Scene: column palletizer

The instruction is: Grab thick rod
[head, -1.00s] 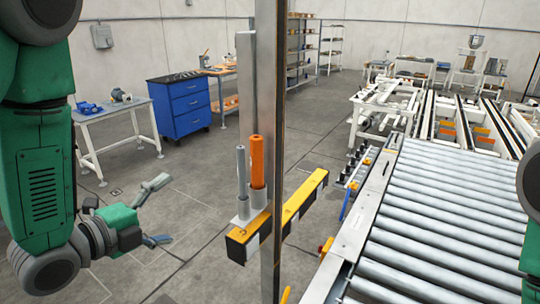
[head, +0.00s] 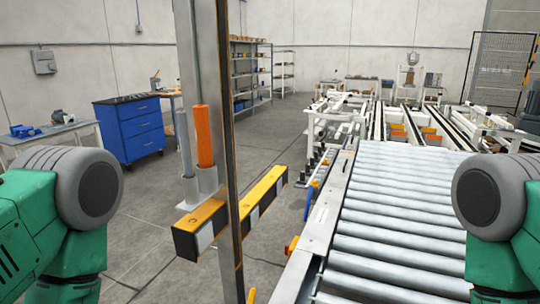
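In the head view a thick orange rod (head: 204,137) stands upright in a grey metal holder (head: 207,180) left of the tall metal post. A thinner grey rod (head: 184,150) stands upright just left of it in a second holder. Both holders sit at the yellow-and-black bracket (head: 195,219) fixed near the post. My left arm comes in at the lower left, and its gripper is out of view. My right arm shows at the right edge, and its gripper is out of view too.
The tall metal post (head: 228,150) stands close beside the rods. A roller conveyor (head: 390,225) fills the right. A blue drawer cabinet (head: 130,130) and a table (head: 50,135) are at the back left. The floor between is clear.

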